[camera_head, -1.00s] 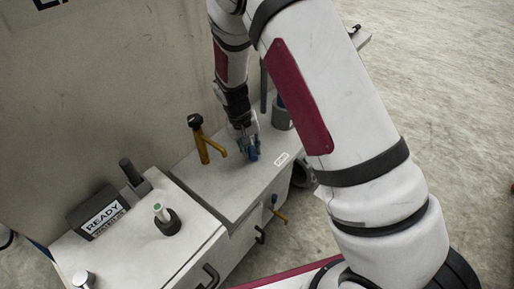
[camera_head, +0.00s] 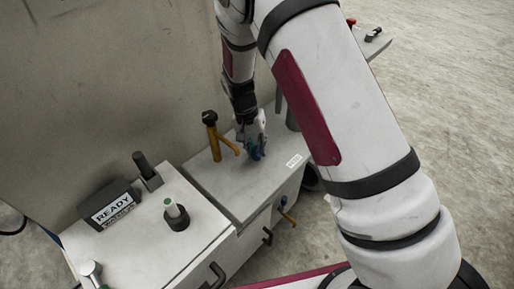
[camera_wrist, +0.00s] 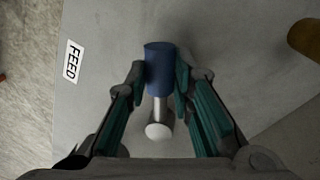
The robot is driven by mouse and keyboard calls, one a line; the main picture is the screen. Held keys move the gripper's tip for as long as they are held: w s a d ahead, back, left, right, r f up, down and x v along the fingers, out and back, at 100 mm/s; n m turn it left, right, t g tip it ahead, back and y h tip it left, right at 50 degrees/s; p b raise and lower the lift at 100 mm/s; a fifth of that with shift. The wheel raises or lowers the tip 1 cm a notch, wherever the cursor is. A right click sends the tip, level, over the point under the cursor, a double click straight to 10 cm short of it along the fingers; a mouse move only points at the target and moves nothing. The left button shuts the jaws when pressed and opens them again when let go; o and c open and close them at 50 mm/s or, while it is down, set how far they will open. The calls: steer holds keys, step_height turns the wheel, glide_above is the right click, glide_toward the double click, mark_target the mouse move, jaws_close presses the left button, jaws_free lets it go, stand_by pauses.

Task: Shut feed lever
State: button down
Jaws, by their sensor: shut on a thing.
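The feed lever (camera_wrist: 160,66) shows in the wrist view as a blue cylindrical handle with a silver, round-ended rod, beside a white FEED label (camera_wrist: 72,61). My gripper (camera_wrist: 160,80) has its teal-padded fingers on either side of the blue handle, shut on it. In the head view the blue handle (camera_head: 257,154) shows low at my gripper (camera_head: 253,148), above the grey bench top (camera_head: 225,192). The label (camera_head: 294,160) lies to its right. The lever's pivot is hidden.
A yellow post with a black top and a side arm (camera_head: 213,140) stands close left of my gripper.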

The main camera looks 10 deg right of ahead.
steer(key=c, duration=1.4)
jaws_free()
step_height(320, 180, up, 12)
steer(key=w+a, duration=0.1)
steer(key=a, duration=0.1)
steer(key=shift+a+f, duration=0.1)
